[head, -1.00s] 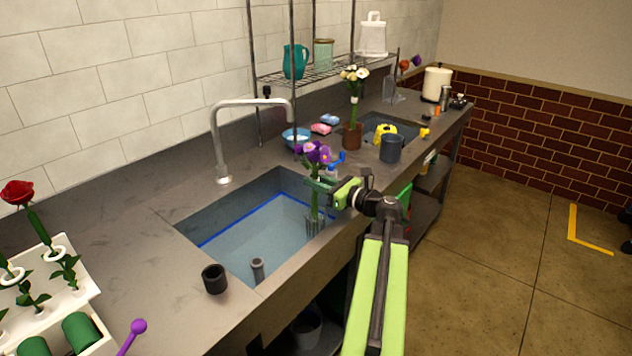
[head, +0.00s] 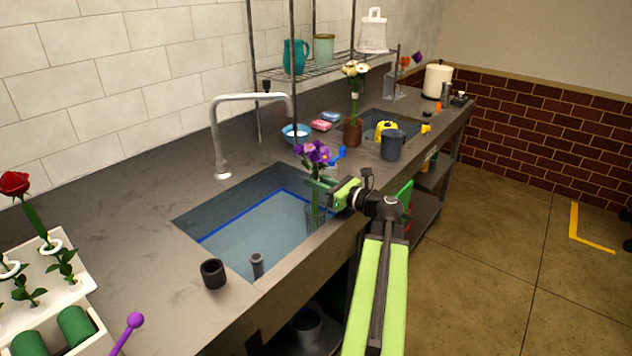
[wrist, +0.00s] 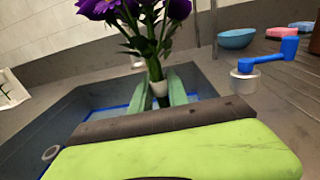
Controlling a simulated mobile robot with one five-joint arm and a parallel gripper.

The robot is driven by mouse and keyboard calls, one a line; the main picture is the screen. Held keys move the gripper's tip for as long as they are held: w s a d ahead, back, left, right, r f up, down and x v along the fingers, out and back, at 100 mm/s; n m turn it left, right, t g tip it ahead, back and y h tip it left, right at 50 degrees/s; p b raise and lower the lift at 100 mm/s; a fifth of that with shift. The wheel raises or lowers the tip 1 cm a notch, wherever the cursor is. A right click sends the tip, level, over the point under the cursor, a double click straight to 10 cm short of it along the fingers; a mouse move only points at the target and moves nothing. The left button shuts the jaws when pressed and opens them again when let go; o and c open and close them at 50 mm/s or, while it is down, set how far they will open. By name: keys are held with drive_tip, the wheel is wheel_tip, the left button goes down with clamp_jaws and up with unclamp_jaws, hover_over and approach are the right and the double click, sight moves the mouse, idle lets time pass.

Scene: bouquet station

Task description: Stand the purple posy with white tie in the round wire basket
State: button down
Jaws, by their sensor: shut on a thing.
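The purple posy (head: 314,154) is upright in my gripper (head: 320,184), above the right end of the sink. In the wrist view, its purple blooms (wrist: 135,8) are at the top and its white tie (wrist: 159,88) sits between the two green fingers. My gripper is shut on the stems around the tie. The lower stems hang down into the sink in the head view and are hidden by the gripper in the wrist view. I cannot make out the round wire basket with certainty; thin greyish lines show around the lower stems.
The sink (head: 215,229) has a blue line along its inner walls. A black cup (head: 213,273) stands on its front rim. A blue bowl (head: 296,134), a brown vase (head: 352,132) with white flowers and a dark mug (head: 392,146) stand beyond. A flower rack (head: 70,292) is at left.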

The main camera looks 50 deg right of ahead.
drive_tip(key=shift+f, duration=0.35)
drive_tip(key=c, duration=1.2)
unclamp_jaws()
drive_tip(key=o, duration=0.6)
drive_tip(key=shift+o, duration=0.2)
drive_tip(key=shift+s, duration=0.1)
drive_tip(key=shift+s+d, duration=0.15)
drive_tip(key=shift+s, duration=1.05)
drive_tip(key=shift+s+d, duration=0.15)
drive_tip(key=shift+s, duration=1.05)
drive_tip(key=shift+s, duration=0.1)
